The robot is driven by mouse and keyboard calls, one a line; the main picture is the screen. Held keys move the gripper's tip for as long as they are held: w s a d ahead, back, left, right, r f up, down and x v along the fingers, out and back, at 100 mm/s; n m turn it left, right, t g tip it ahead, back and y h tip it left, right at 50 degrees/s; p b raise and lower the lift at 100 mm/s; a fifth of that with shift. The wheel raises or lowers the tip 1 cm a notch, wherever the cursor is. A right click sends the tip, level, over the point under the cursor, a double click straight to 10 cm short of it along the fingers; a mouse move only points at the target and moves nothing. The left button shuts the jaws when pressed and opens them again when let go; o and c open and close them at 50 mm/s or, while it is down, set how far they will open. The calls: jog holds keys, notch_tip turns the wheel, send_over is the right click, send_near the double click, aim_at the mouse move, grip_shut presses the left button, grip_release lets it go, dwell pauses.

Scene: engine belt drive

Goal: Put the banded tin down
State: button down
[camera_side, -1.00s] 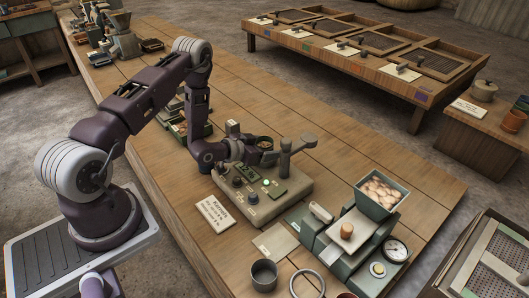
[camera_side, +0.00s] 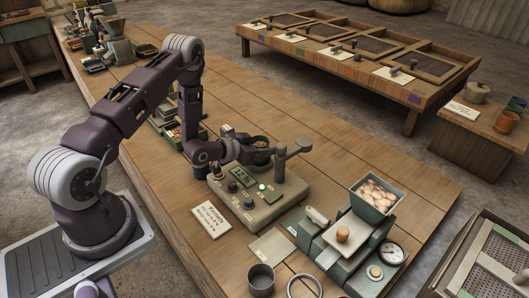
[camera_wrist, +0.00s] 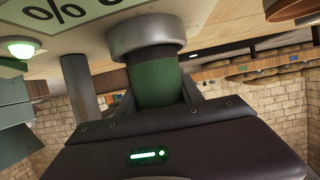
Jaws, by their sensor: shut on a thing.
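The banded tin (camera_side: 262,145) is a small dark green cylinder with kernels at its open top. My gripper (camera_side: 250,154) is shut around its side, at the back edge of the meter (camera_side: 268,207). In the wrist view the tin's green body (camera_wrist: 155,88) stands between my fingers, with a grey ring (camera_wrist: 145,35) at its end on the table side. I cannot tell whether this ring is part of the tin or of the meter. Whether the tin's base touches anything is hidden in the side view.
The meter has a lit display (camera_side: 243,176) and a post with an arm (camera_side: 283,160) close right of the tin. A card (camera_side: 211,222) lies in front. A scale with a kernel-filled hopper (camera_side: 377,194) stands right. Bare table lies behind the meter.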

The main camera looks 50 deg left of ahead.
notch_tip(320, 180, up, 7)
jog(key=shift+r, duration=0.2)
jog(key=s+d+r, duration=0.1)
jog(key=d+r, duration=0.4)
jog(key=r, duration=0.4)
jog(key=d+r, duration=0.5)
jog(key=r, duration=0.4)
jog(key=s+f+m+h, duration=0.1)
jog(key=s+m+h, duration=0.25)
jog(key=s, duration=0.35)
jog(key=w+a+f+n+y, duration=0.2)
jog(key=w+a+f, duration=0.25)
jog(key=f, duration=0.35)
jog(key=w+a+f+n+y, duration=0.2)
jog(key=w+a+f, duration=0.3)
jog(key=f, duration=0.4)
jog(key=shift+m+h, duration=0.25)
jog(key=f, duration=0.3)
jog(key=s+f, duration=0.1)
jog(key=f, duration=0.5)
jog(key=shift+s+a, duration=0.25)
jog(key=shift+f, duration=0.2)
